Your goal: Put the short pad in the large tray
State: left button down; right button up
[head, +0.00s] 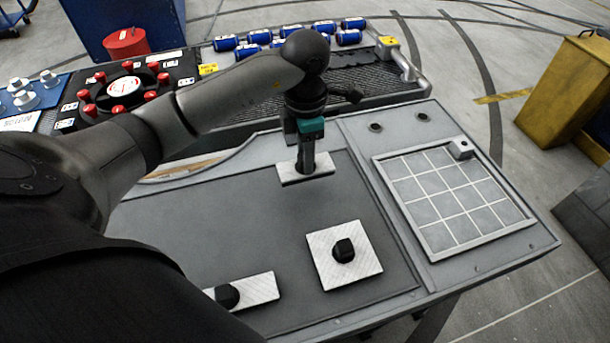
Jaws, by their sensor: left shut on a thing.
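My left gripper (306,165) points down near the back of the dark recessed panel (200,230) and is shut on a small pale rectangular pad (322,176), which looks like the short pad. The fingers hide its knob, and I cannot tell whether it is touching the panel or just above it. A square pale pad (322,272) with a black knob lies nearer on the panel. Another rectangular pad (262,289) with a black knob lies at the front left, partly hidden by my arm. A large tray (437,193) with a gridded floor and raised rim lies at right, empty in its squares. My right gripper is out of view.
A small pale block with a dark dot (460,149) sits on the tray's far right corner. Behind the bench are several blue cylinders (262,37), red knobs (153,67) and a red can (126,42). A yellow bin (565,85) stands on the floor at right.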

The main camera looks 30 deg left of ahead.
pick_arm(q)
jog(key=shift+f+b, duration=0.35)
jog(key=shift+f, duration=2.65)
jog(key=c, duration=1)
grip_release()
jog(key=shift+f, duration=0.15)
jog(key=shift+c, duration=0.2)
jog(key=o, duration=0.5)
jog(key=shift+c, duration=0.2)
jog(key=shift+r, duration=0.2)
notch_tip(320, 180, up, 12)
jog(key=shift+p, duration=0.8)
